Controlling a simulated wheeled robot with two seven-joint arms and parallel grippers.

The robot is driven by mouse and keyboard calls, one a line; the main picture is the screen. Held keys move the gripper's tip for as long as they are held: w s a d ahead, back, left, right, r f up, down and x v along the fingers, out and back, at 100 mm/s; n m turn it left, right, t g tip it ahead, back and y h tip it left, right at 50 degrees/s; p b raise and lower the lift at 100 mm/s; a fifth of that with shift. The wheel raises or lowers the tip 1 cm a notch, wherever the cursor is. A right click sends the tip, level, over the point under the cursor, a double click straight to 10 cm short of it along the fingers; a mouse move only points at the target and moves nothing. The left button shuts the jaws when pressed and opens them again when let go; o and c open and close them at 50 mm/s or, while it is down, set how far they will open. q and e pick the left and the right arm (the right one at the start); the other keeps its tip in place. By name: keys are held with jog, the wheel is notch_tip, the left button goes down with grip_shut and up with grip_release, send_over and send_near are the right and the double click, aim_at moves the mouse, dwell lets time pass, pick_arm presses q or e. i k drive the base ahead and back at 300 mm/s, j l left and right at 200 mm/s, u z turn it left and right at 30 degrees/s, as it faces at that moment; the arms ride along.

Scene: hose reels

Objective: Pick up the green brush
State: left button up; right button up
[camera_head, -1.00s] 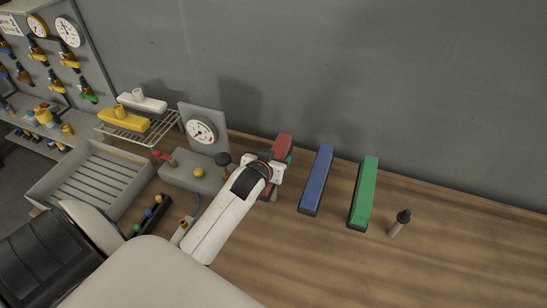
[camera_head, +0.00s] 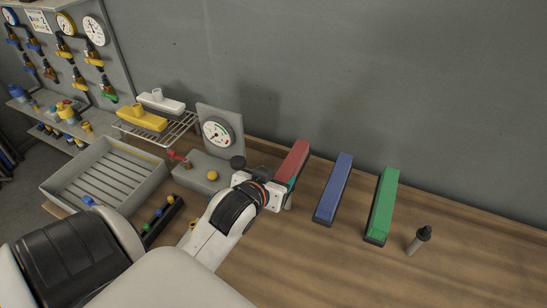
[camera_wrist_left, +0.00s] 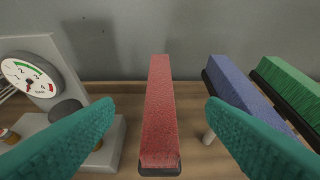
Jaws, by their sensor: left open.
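The green brush (camera_head: 384,203) is a long block with a dark base, lying on the wooden bench at the right of the row. It also shows at the right edge of the left wrist view (camera_wrist_left: 292,84), partly cut off and outside the fingers. My left gripper (camera_head: 287,187) is open and empty near the red brush (camera_head: 294,157), left of the blue and green ones. In the left wrist view its teal fingers (camera_wrist_left: 158,108) stand either side of the red brush (camera_wrist_left: 160,115), and the right finger hides part of the blue brush. My right gripper is not in view.
The blue brush (camera_head: 333,188) lies between the red and green ones. A small dark-topped bottle (camera_head: 419,241) stands right of the green brush. A gauge (camera_head: 217,133), a grey tray (camera_head: 105,172) and a wire rack (camera_head: 160,134) are left. The front right bench is clear.

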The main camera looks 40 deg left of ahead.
aim_at(377, 227)
jog(key=k+l, duration=0.15)
jog(key=k, duration=0.35)
jog(key=k+l, duration=0.2)
jog(key=k, duration=0.25)
jog(key=k+l, duration=0.15)
jog(key=k, duration=0.35)
